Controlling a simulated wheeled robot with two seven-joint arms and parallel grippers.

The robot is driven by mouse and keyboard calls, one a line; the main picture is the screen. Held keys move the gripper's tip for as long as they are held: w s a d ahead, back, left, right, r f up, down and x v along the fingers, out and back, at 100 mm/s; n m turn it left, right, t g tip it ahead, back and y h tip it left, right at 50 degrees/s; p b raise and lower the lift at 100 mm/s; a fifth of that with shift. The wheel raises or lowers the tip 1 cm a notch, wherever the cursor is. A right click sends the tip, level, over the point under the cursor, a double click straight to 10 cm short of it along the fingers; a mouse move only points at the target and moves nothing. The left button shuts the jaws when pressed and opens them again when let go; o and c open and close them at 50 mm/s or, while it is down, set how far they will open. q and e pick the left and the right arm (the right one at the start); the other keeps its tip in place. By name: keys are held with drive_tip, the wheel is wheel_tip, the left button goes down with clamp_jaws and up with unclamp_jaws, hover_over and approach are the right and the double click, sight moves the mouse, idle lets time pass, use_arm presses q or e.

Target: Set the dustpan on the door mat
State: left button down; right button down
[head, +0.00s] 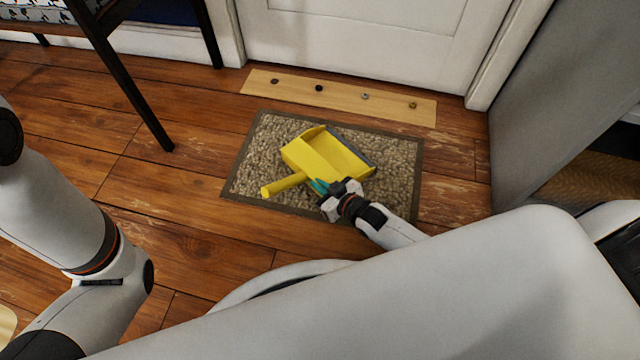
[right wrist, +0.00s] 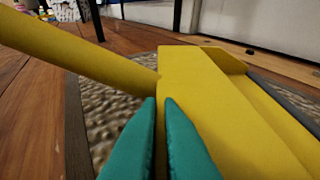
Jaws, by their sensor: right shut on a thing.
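The yellow dustpan (head: 318,155) is over the brown, pebbly door mat (head: 243,177), inside its outline in the head view. Its handle points to the lower left, towards the mat's front edge. I cannot tell whether the whole dustpan rests on the mat. My right gripper (head: 322,187) is at the near side of the pan, with its teal fingers shut on the dustpan. In the right wrist view the fingertips (right wrist: 160,105) are close together against the yellow dustpan (right wrist: 205,85), hiding part of it. My left arm shows at the left, but its gripper is out of view.
A light wooden strip (head: 340,96) with several small round pieces lies behind the mat, before the white door (head: 365,35). A dark-legged chair (head: 122,78) stands at upper left. A grey panel (head: 560,95) rises at right. The floor left of the mat is clear.

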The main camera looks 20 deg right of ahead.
drive_tip(key=shift+f, duration=0.1)
drive_tip(key=c, duration=1.5)
unclamp_jaws()
drive_tip(key=shift+c, duration=0.6)
drive_tip(key=shift+c, duration=1.4)
